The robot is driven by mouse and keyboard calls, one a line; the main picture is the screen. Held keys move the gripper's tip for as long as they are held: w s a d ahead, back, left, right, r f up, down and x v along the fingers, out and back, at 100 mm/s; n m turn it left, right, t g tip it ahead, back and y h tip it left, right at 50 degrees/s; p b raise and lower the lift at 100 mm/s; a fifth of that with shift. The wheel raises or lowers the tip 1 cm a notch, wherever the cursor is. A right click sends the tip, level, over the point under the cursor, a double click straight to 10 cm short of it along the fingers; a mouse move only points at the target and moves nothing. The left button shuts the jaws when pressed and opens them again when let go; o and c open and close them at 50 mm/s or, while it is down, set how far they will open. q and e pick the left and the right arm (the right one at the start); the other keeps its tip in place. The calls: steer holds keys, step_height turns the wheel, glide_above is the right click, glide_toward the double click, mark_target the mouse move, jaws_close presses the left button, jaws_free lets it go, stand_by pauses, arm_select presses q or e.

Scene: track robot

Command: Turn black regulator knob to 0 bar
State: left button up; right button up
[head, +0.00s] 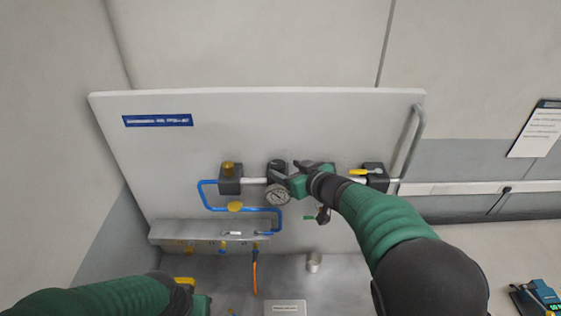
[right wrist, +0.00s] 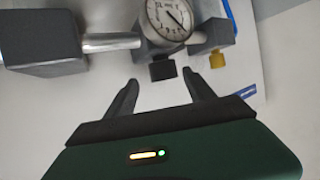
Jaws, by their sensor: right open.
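The black regulator knob (right wrist: 163,68) shows in the right wrist view as a short dark cylinder below the round white gauge (right wrist: 168,18). The gauge also shows in the head view (head: 278,195); its needle is visible, but the numbers are too small to read. My right gripper (right wrist: 160,78) is open, with its two dark fingertips on either side of the knob's near end and gaps visible on both sides. Whether the knob is between them in depth is unclear. My left gripper (head: 198,301) is at the bottom of the head view, partly cut off.
The upright grey panel (head: 330,120) carries a brass-topped valve (head: 229,178), a blue hose (head: 206,196), and a yellow-handled valve (head: 368,172). A ledge (head: 165,231) with fittings is below.

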mark_target(278, 168)
steer(key=p+x, duration=0.1)
steer(key=x, duration=0.3)
steer(key=shift+w+a, duration=0.15)
steer(key=shift+w, duration=0.2)
steer(key=shift+s+a+r, duration=0.3)
steer(key=shift+s+a, duration=0.1)
steer(key=shift+s, duration=0.4)
steer(key=shift+w+f, duration=0.2)
steer(key=shift+w, duration=0.1)
steer(key=shift+c, duration=0.6)
steer(key=shift+w+d+f, duration=0.1)
steer(key=shift+w+f, duration=0.15)
steer(key=shift+w, duration=0.35)
steer(key=c, duration=0.5)
arm_select(q)
steer(key=shift+w+a+r, duration=0.35)
steer(key=shift+a+r, duration=0.2)
steer(key=shift+r, duration=0.15)
arm_select(e)
steer(key=shift+s+r, duration=0.1)
steer(key=c, duration=0.7)
